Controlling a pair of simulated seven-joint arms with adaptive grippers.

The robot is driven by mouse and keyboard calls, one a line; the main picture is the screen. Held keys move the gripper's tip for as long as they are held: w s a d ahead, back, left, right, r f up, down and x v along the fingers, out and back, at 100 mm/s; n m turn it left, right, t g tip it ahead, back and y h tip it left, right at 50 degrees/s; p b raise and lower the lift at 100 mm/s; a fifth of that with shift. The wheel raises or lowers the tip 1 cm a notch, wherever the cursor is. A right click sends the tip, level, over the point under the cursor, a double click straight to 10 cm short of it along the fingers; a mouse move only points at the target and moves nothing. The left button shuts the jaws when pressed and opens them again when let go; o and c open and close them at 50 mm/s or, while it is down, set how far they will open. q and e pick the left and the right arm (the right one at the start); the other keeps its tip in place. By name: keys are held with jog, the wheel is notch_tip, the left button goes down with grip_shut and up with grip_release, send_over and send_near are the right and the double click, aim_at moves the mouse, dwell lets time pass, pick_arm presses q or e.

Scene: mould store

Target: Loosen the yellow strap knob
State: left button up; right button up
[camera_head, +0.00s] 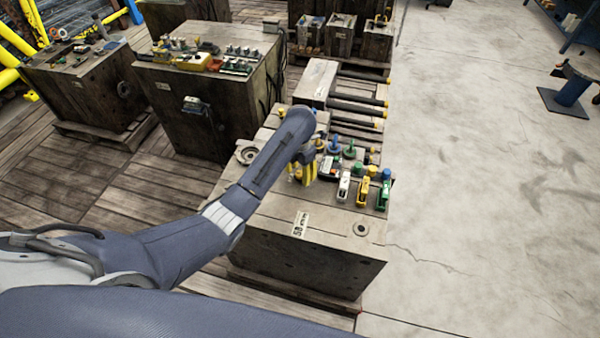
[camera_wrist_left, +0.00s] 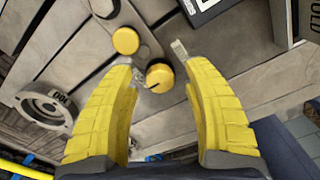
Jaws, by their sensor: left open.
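My left gripper (camera_head: 303,178) is over the top of a wooden block, and its yellow fingers point down. In the left wrist view the same gripper (camera_wrist_left: 160,63) is open, with its fingers on either side of the view. A round yellow knob (camera_wrist_left: 160,77) with a dark mark lies between the fingertips, close to the left one; I cannot tell whether they touch. A second yellow round cap (camera_wrist_left: 125,41) is just beyond it. I cannot tell for certain which is the strap knob. My right gripper is not in view.
The wooden block (camera_head: 290,245) carries several valves and fittings, including a green-handled one (camera_head: 383,192), right of the gripper. A grey ring (camera_wrist_left: 47,108) lies left of the fingers. Other loaded blocks (camera_head: 205,90) stand behind. Concrete floor (camera_head: 470,150) is open at right.

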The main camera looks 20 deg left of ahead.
pick_arm(q)
grip_shut()
jog(key=shift+n, duration=0.3)
jog(key=n, duration=0.3)
jog(key=shift+a+n, duration=0.1)
jog(key=shift+n, duration=0.2)
jog(key=n, duration=0.3)
jog(key=shift+n, duration=0.3)
jog(key=n, duration=0.5)
jog(key=shift+n, duration=0.7)
